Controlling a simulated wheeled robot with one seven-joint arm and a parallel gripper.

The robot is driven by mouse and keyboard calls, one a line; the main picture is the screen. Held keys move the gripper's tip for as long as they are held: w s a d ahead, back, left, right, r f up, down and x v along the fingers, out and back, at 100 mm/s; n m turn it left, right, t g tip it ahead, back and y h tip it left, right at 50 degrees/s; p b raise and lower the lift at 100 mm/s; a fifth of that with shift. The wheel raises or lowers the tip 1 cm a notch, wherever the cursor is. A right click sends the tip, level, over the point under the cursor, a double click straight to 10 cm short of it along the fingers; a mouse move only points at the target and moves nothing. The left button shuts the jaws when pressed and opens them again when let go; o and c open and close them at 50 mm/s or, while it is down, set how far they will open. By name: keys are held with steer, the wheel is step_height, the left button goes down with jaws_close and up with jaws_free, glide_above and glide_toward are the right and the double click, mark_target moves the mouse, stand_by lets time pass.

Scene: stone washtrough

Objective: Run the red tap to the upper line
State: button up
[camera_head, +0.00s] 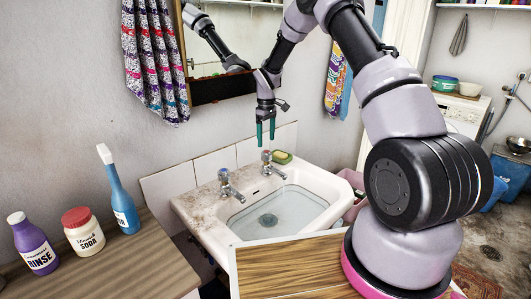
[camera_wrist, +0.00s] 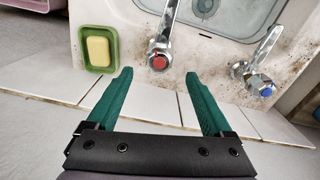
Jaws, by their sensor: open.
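The red tap shows its red-capped head (camera_wrist: 159,60) in the wrist view, between and just beyond my fingertips. In the head view the same tap (camera_head: 266,168) stands at the basin's back right. My gripper (camera_head: 266,136) points down just above it, with teal fingers apart and nothing between them; it also shows in the wrist view (camera_wrist: 159,74). The white basin (camera_head: 325,185) has a pale blue inside that looks like water, with the drain (camera_head: 268,220) visible. I cannot make out a clear upper line. The blue-capped tap (camera_head: 226,184) stands to the left.
A yellow soap in a green dish (camera_head: 282,157) sits right of the red tap. White tiles (camera_head: 215,163) stand close behind the taps. A wooden counter at left holds a blue bottle (camera_head: 120,200), a soda jar (camera_head: 83,232) and a purple rinse bottle (camera_head: 33,245).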

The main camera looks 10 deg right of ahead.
mark_target(266, 151)
step_height(266, 151, down, 6)
steer(key=shift+f, duration=0.2)
steer(key=shift+c, duration=0.3)
jaws_close()
steer(key=shift+m, duration=3.2)
steer(key=shift+a, duration=0.1)
